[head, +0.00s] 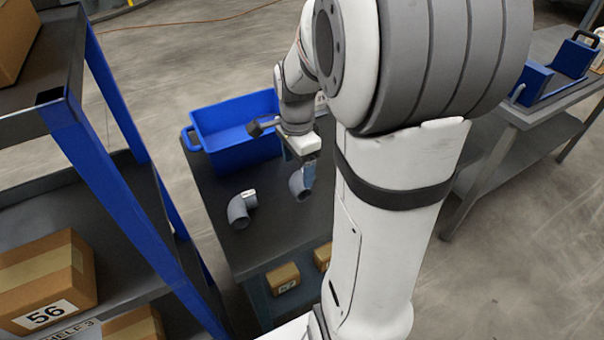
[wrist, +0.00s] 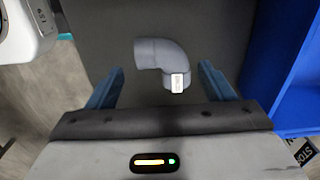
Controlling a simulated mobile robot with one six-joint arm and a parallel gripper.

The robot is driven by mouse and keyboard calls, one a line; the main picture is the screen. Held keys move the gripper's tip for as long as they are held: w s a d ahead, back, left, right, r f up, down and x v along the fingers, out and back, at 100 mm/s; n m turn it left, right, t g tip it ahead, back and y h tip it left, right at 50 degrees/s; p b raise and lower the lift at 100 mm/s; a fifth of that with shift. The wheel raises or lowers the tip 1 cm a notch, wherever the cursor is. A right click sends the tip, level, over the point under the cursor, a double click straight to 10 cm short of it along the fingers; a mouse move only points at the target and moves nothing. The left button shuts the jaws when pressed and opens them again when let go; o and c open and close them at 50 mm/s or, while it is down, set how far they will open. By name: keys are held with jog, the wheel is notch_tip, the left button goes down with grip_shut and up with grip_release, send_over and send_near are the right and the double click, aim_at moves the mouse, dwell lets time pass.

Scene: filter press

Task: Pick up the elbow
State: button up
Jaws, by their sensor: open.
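Two grey pipe elbows lie on the dark table top in the head view. One elbow (head: 241,210) lies in the open, with a white label at its upper end. The other elbow (head: 297,186) is partly hidden by my gripper (head: 305,172). In the wrist view one grey elbow (wrist: 157,53) with a white label lies ahead of my open gripper (wrist: 160,82), roughly centred between the blue fingers. Nothing is between the fingers. I cannot tell the exact height of the fingers above the table.
A blue bin (head: 236,150) stands at the table's far end; a blue bin wall (wrist: 290,95) shows at the right of the wrist view. A shelf with blue posts (head: 110,180) is at the left. Small boxes (head: 283,279) sit on the lower shelf.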

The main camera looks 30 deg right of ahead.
aim_at(298, 182)
jog(key=f, duration=0.3)
jog(key=f+b, duration=0.1)
jog(key=f, duration=0.2)
jog(key=shift+s+a, duration=0.1)
jog(key=shift+s, duration=0.1)
jog(key=shift+c, duration=0.4)
jog(key=shift+r, duration=0.1)
jog(key=c, duration=0.8)
